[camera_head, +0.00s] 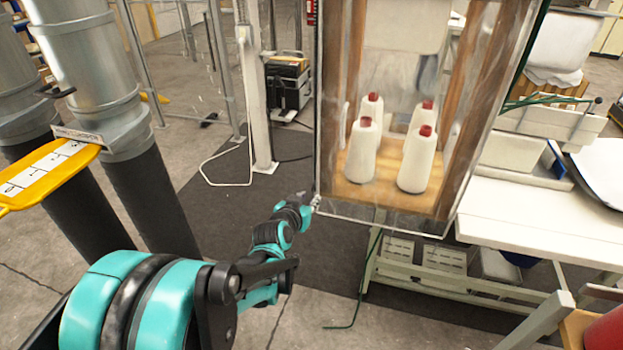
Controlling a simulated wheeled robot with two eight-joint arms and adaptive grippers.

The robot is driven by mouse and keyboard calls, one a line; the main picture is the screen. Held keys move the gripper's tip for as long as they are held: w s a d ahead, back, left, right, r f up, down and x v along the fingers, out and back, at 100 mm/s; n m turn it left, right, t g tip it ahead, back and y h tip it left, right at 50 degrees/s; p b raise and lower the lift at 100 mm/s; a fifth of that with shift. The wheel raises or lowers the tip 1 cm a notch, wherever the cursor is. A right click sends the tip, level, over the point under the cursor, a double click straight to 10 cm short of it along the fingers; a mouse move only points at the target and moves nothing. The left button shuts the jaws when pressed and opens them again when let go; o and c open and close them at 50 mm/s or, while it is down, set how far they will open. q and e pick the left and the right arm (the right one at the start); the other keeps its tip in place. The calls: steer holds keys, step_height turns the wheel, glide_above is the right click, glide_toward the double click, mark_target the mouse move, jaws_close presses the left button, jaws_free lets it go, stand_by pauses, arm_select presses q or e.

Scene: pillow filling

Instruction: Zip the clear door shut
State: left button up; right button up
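A clear door (385,207) hangs over the front of a wooden cabinet at the upper middle right. It has a thin pale edge, and several white thread cones with red tops show through it. My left gripper (314,202) is at the door's lower left corner, at the end of my teal and black arm. It touches or nearly touches the edge. The fingers are too small to tell whether they are open or shut, or whether they hold a zip pull. No zip pull can be made out. My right gripper is not in view.
A white worktable (545,222) with a metal frame stands right of the cabinet. Large grey ducts (95,70) and a yellow panel (45,178) stand at the left. A metal post (257,100) rises behind. The dark floor mat below the door is mostly clear.

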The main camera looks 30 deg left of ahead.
mark_target(312, 188)
arm_select(q)
steer(key=b+x, duration=0.1)
steer(key=x, duration=0.1)
steer(key=a+x, duration=0.1)
steer(key=x, duration=0.2)
steer(key=b+x, duration=0.1)
steer(key=x, duration=0.2)
steer(key=shift+a+r+b, duration=0.1)
steer(key=shift+a+b, duration=0.2)
steer(key=shift+a, duration=0.15)
steer(key=shift+w+a, duration=0.1)
steer(key=shift+w, duration=0.3)
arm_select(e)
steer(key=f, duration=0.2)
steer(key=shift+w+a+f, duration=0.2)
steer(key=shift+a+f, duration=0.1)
arm_select(q)
jaws_close()
